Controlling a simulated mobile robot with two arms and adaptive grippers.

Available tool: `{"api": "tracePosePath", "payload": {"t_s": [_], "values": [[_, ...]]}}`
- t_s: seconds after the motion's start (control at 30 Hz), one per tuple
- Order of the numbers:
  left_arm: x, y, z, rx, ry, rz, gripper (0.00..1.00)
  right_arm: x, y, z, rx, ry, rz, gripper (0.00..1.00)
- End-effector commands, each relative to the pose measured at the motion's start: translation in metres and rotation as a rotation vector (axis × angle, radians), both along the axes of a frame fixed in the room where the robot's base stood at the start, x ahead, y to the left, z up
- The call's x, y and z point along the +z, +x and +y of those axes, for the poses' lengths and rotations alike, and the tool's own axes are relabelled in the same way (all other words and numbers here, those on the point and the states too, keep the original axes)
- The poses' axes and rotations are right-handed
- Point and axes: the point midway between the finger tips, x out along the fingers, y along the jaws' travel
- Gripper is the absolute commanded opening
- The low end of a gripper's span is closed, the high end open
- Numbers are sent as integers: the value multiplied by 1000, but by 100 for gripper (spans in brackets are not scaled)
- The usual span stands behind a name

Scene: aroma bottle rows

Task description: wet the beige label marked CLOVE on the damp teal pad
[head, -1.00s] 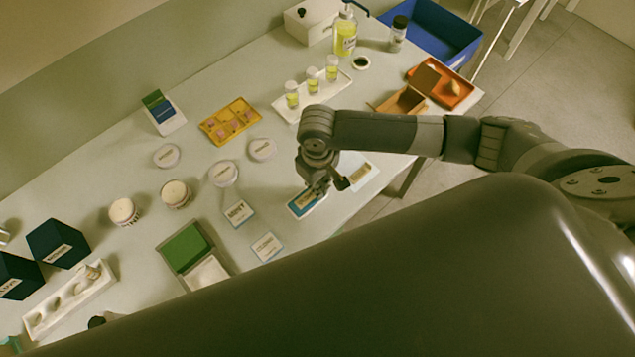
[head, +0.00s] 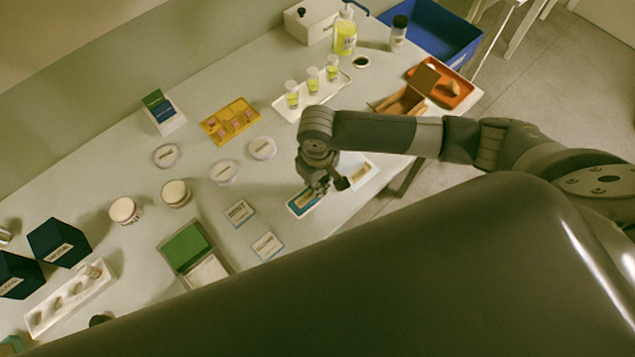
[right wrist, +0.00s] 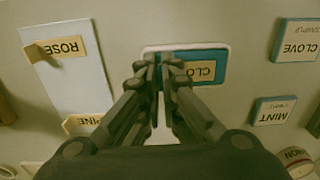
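The teal pad (head: 298,208) lies in a shallow white-rimmed tray near the table's front edge; it also shows in the right wrist view (right wrist: 219,57). The beige label (right wrist: 199,71) lies over the pad, its visible letters reading CLO upside down; the rest is hidden behind a finger. My right gripper (head: 325,186) is low over the pad. In the right wrist view its fingertips (right wrist: 157,64) are close together at the label's left end and appear shut on it. My left gripper is not in view.
A pale board (right wrist: 75,86) beside the pad bears beige ROSE (right wrist: 68,47) and PINE (right wrist: 90,122) labels. Blue-edged CLOVE (right wrist: 297,42) and MINT (right wrist: 272,112) cards lie on the other side. Round lidded jars (head: 176,192) and a green-and-white tray (head: 187,249) stand farther left.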

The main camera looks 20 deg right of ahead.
Motion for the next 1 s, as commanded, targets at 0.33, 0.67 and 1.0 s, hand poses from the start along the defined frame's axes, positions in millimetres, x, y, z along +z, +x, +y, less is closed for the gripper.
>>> {"api": "tracePosePath", "payload": {"t_s": [0.33, 0.67, 1.0], "values": [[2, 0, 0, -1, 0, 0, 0, -1, -1, 0, 0, 0, 3, 0], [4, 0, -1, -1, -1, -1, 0, -2, -2, 0, 1, 0, 4, 0], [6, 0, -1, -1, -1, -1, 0, -2, -2, 0, 1, -1, 5, 0]]}}
